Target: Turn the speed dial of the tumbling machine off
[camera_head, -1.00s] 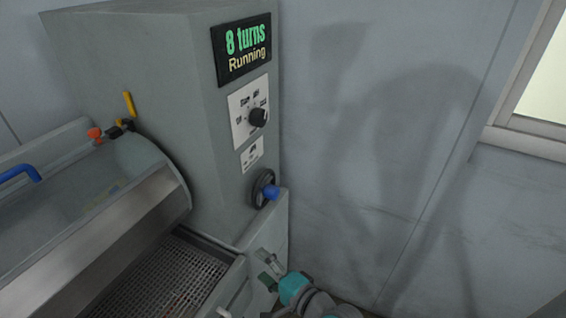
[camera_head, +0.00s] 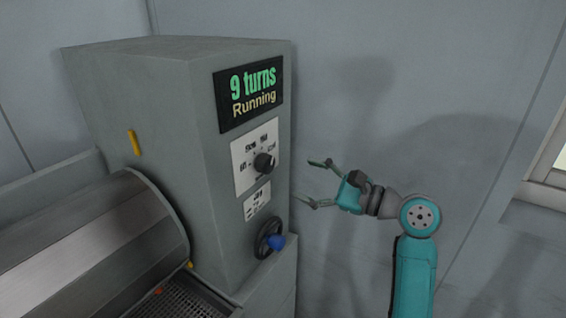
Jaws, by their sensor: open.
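The tumbling machine (camera_head: 175,140) is a large grey cabinet with a drum at its left. Its display (camera_head: 250,94) reads "9 turns" and "Running". The speed dial (camera_head: 264,163) is a black round knob on a white labelled plate (camera_head: 243,176) below the display. Its exact pointer setting is too small to read. My gripper (camera_head: 313,182) is open and empty, to the right of the dial and slightly lower in the picture. Its two fingers point left toward the machine's front face, apart from the dial.
A black handwheel with a blue knob (camera_head: 277,241) sticks out below the dial. The metal drum (camera_head: 100,245) lies at left above a perforated tray (camera_head: 180,300). A yellow handle (camera_head: 134,143) is on the cabinet side. A grey wall stands behind my arm.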

